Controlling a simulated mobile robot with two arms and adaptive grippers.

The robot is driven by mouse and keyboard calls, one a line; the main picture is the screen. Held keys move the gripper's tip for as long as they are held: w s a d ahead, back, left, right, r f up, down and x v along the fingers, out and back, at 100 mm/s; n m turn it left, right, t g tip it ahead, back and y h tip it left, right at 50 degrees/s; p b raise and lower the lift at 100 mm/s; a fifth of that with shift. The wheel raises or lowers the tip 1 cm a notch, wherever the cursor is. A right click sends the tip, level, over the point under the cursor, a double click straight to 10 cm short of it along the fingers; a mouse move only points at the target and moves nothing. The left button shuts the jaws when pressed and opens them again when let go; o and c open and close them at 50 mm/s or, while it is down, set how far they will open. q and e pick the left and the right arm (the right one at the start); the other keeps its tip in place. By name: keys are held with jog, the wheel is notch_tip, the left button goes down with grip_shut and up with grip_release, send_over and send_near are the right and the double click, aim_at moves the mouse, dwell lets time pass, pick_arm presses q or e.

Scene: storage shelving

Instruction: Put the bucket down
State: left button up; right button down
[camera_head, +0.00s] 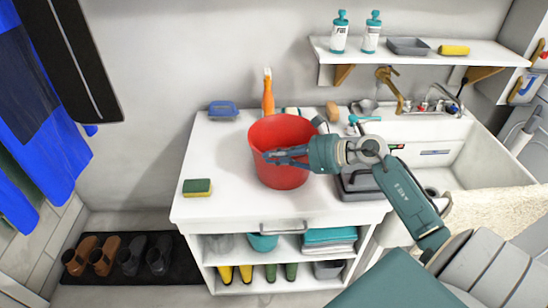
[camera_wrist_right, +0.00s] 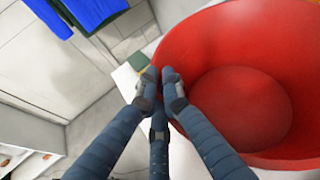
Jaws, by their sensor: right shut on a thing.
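The red bucket (camera_head: 283,172) is upright at the white counter (camera_head: 215,160), in the middle of the head view. Whether its base touches the counter top cannot be told for certain. My right gripper (camera_head: 275,157) reaches in from the right across the bucket and is shut on it. In the right wrist view the fingers of my right gripper (camera_wrist_right: 160,75) close at the rim of the bucket (camera_wrist_right: 245,90), whose empty inside shows. My left gripper is not in view.
A green and yellow sponge (camera_head: 197,187) lies at the counter's left front. The counter's left part has free room.

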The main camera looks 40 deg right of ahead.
jog(key=shift+s+a, duration=0.15)
jog(key=c, duration=2.4)
grip_release()
jog(key=o, duration=0.5)
jog(key=shift+f, duration=0.1)
jog(key=shift+c, duration=0.2)
jog(key=p+v, duration=0.1)
jog(key=v, duration=1.1)
jog(key=shift+r, duration=0.25)
